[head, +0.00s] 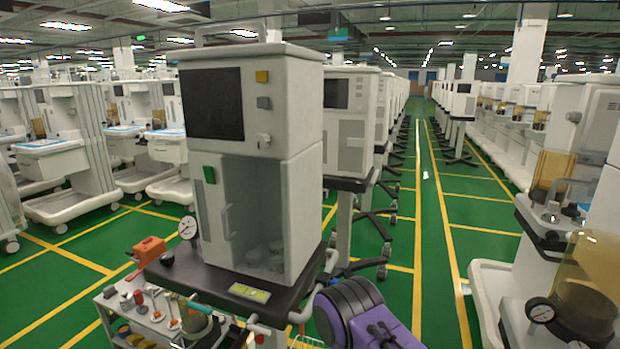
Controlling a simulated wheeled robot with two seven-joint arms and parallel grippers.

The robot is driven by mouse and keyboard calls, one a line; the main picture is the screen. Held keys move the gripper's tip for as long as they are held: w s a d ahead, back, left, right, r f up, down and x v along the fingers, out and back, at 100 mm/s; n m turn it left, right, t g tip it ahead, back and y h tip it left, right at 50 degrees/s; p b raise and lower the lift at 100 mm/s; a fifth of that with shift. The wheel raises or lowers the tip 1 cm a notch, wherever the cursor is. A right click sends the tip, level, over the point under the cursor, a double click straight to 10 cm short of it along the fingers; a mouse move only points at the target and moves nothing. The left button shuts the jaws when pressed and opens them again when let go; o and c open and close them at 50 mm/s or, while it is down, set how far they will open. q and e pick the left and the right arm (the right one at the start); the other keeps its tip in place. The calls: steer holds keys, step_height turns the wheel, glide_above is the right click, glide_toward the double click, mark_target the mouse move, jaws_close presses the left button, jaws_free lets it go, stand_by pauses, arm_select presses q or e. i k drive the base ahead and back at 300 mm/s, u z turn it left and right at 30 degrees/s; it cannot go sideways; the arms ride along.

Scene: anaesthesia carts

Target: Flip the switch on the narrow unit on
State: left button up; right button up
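The narrow unit (303,160) is a tall white cabinet on a dark-topped cart in the centre of the head view. Its upper front has a dark screen (212,103). Right of the screen are a yellow square piece (262,76), a grey square piece (263,103) and a small round knob (264,140). A green square piece (209,174) sits lower left, above a door handle. I cannot tell which of these is the switch or how it is set. A purple and dark arm part of mine shows at the bottom. Neither gripper is in view.
On the cart's dark top (190,278) are a round gauge (187,228) and an orange piece (150,248). A lower white tray (118,310) holds several small items. More machines stand left and right. A green aisle (430,225) is clear.

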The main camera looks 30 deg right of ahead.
mark_target(208, 169)
steer(key=z, duration=0.05)
steer(key=k, duration=0.5)
steer(key=u, duration=0.8)
steer(key=i, duration=0.75)
steer(key=z, duration=1)
